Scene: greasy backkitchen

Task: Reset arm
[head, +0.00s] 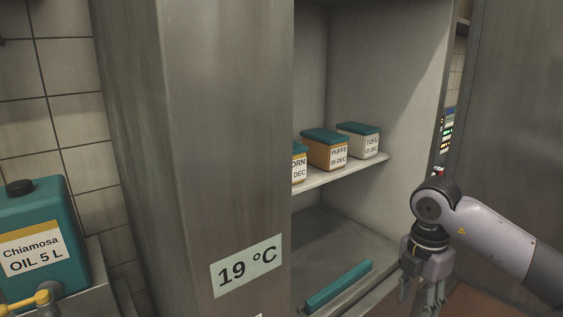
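My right arm comes in from the right edge in the head view. Its gripper (422,296) hangs with the fingers pointing down, in front of the cabinet's lower right side. The fingers look spread apart, with nothing seen between them; the tips are close to the bottom edge of the picture. My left arm and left gripper are not in view.
A steel cabinet (385,60) stands open. Its shelf (345,172) holds teal-lidded boxes, including PUFFS (325,152) and TOFU (360,141). A teal bar (338,287) lies below. The door (215,130) reads 19 °C. A teal oil canister (45,228) stands left.

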